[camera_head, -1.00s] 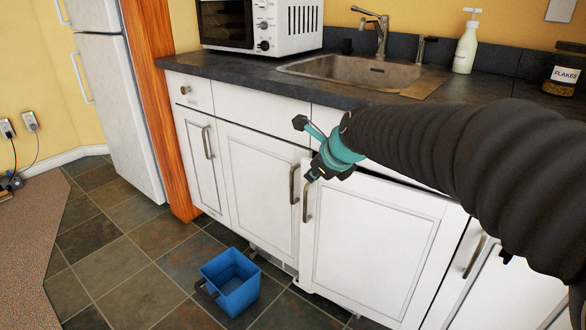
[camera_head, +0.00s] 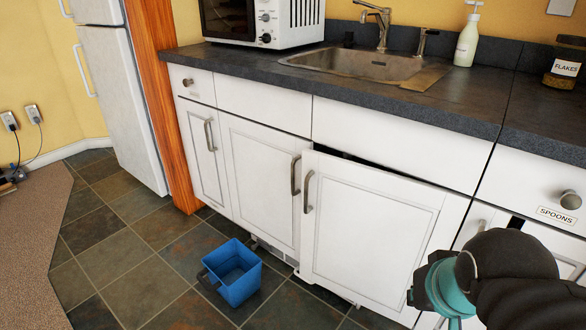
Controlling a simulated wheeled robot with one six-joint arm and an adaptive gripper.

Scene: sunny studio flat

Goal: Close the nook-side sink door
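Under the sink (camera_head: 362,66) are two white panelled doors. The right sink door (camera_head: 370,235) stands slightly open, its left edge and handle (camera_head: 308,192) out from the cabinet, with a dark gap along its top. The left sink door (camera_head: 258,180) looks flush, with its handle (camera_head: 295,175) close beside the other. Which of them is the nook-side door the view does not say. My gripper (camera_head: 432,290) is at the lower right, in front of the ajar door's lower right part, apart from both handles. Its fingers are foreshortened and partly hidden by the wrist.
A blue bucket (camera_head: 238,283) stands on the tiled floor in front of the left sink door. A drawer labelled SPOONS (camera_head: 535,190) is at the right. A narrow cabinet door (camera_head: 203,160) and fridge (camera_head: 122,110) are left. Floor left of the bucket is clear.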

